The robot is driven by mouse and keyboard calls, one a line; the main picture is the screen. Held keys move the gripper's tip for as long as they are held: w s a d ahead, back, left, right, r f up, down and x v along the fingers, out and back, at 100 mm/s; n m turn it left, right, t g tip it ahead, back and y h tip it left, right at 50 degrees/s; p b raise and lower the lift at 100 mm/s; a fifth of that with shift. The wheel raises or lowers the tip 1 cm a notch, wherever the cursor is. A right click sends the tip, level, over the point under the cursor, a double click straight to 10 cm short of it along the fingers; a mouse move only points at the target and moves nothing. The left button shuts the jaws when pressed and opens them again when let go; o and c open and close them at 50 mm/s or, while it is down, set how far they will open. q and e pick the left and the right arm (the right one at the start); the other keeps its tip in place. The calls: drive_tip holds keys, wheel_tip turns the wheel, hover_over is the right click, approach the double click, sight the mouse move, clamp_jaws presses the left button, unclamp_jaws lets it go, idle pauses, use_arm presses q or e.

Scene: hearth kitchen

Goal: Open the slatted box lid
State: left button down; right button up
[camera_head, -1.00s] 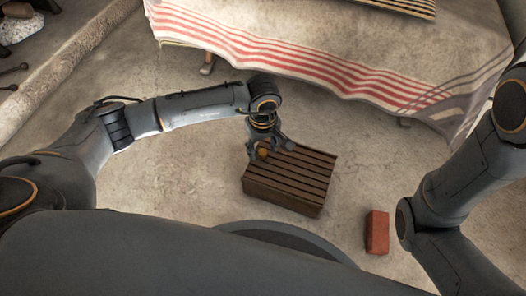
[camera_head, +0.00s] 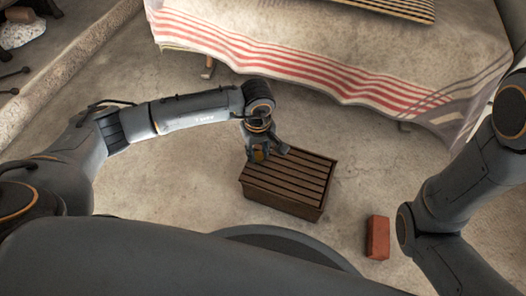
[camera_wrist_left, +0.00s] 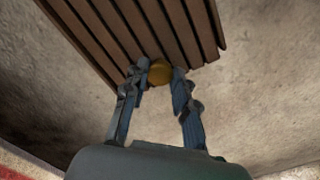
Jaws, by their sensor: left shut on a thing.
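The slatted box (camera_head: 282,202) stands on the floor near the middle of the head view. Its brown slatted lid (camera_head: 298,176) lies over the box, its near edge jutting a little past the wall; it appears slightly raised. My left gripper (camera_head: 264,152) is at the lid's far-left part, shut on a yellow-brass knob (camera_head: 258,156). In the left wrist view, the knob (camera_wrist_left: 160,71) sits between the fingertips of the gripper (camera_wrist_left: 160,84), against the lid's slats (camera_wrist_left: 125,30). The box's inside is hidden. My right arm shows at the right, but its gripper does not.
A red brick (camera_head: 377,238) lies on the floor right of the box. A table with a red-striped cloth (camera_head: 330,70) stands behind. A stone ledge (camera_head: 75,62) runs along the upper left. Bare floor surrounds the box.

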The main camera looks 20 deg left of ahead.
use_arm(q)
drive_tip(key=w+a+p, duration=0.1)
drive_tip(key=a, duration=1.4)
drive_tip(key=c, duration=1.1)
unclamp_jaws()
drive_tip(key=shift+o, duration=0.2)
wheel_tip(320, 180, up, 12)
